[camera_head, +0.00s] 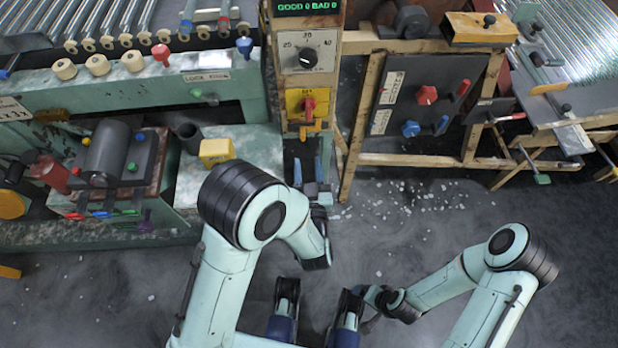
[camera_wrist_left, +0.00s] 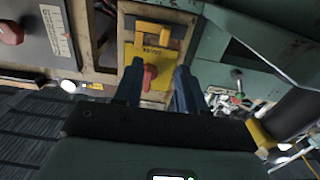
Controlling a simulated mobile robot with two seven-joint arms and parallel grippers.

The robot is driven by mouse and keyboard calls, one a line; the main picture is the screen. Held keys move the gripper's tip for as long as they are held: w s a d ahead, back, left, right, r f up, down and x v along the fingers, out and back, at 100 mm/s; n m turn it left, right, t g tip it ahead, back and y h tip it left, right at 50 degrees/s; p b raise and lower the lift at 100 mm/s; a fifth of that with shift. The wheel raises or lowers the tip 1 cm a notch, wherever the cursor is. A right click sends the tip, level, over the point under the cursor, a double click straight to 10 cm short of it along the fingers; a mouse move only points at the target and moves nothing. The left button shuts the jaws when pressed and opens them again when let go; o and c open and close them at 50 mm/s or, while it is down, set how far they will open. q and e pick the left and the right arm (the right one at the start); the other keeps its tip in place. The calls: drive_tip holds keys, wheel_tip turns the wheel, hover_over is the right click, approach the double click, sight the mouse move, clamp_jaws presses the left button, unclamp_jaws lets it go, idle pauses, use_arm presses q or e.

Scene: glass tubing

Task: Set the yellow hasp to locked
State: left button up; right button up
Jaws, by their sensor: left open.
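The yellow hasp (camera_head: 312,127) sits at the lower edge of a yellow plate (camera_head: 295,103) with a red handle (camera_head: 309,106), on the front of a tan post. In the left wrist view the picture is turned over, and the hasp (camera_wrist_left: 153,30) shows above the red handle (camera_wrist_left: 149,77). My left gripper (camera_head: 307,168) is open and empty, its blue fingers pointing at the post just below the hasp. In the left wrist view the fingers (camera_wrist_left: 158,80) frame the plate without touching the hasp. My right gripper (camera_head: 374,304) is low in the head view, its fingers unclear.
A dial panel (camera_head: 307,52) is above the plate. To the right, a dark panel (camera_head: 428,95) carries red and blue knobs on a wooden frame. To the left, a green bench holds a yellow block (camera_head: 216,151) and a dark roller (camera_head: 107,152). Floor in front is mostly clear, with scattered chips.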

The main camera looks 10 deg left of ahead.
use_arm(q)
drive_tip(key=v, duration=0.4)
idle(0.6)
